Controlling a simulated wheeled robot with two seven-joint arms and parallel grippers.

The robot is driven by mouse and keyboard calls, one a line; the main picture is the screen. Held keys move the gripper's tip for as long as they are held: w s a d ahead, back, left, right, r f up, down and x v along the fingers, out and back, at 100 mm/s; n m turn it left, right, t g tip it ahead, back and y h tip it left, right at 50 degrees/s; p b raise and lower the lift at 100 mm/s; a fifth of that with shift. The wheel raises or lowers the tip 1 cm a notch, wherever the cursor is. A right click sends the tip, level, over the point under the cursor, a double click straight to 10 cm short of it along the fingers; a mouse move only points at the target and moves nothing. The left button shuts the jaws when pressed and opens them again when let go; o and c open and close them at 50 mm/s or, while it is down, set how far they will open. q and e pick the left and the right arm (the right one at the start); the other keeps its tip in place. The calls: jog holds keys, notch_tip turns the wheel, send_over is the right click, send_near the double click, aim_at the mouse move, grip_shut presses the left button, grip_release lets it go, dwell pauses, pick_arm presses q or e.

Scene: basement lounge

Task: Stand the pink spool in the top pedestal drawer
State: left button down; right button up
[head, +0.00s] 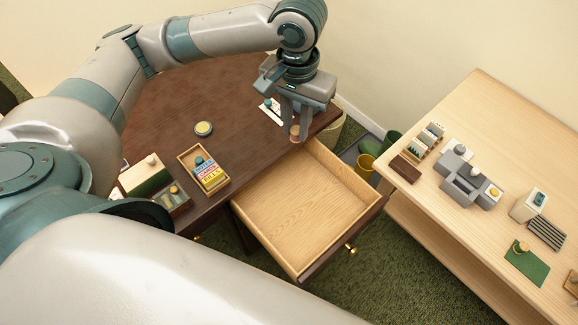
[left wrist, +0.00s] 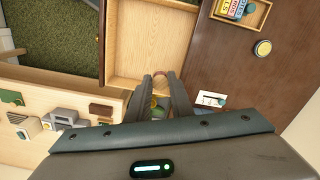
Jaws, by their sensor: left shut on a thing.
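The pink spool (head: 295,131) is between the fingertips of my left gripper (head: 294,122), at the desk's right edge by the far corner of the drawer. My left gripper is shut on it and points down. In the left wrist view the fingers (left wrist: 160,84) close around the spool (left wrist: 160,73), which is mostly hidden. The top pedestal drawer (head: 305,205) is pulled open, its pale wood floor bare; it also shows in the left wrist view (left wrist: 142,45). I cannot tell whether the spool touches the desk. My right gripper is not in view.
The dark desk (head: 235,95) holds a small wooden tray with a colourful box (head: 210,176), a round yellow-topped item (head: 203,128) and a white card (head: 270,112). A pale side table (head: 460,215) with several small items stands right. Yellow and green bins (head: 366,165) are on the floor.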

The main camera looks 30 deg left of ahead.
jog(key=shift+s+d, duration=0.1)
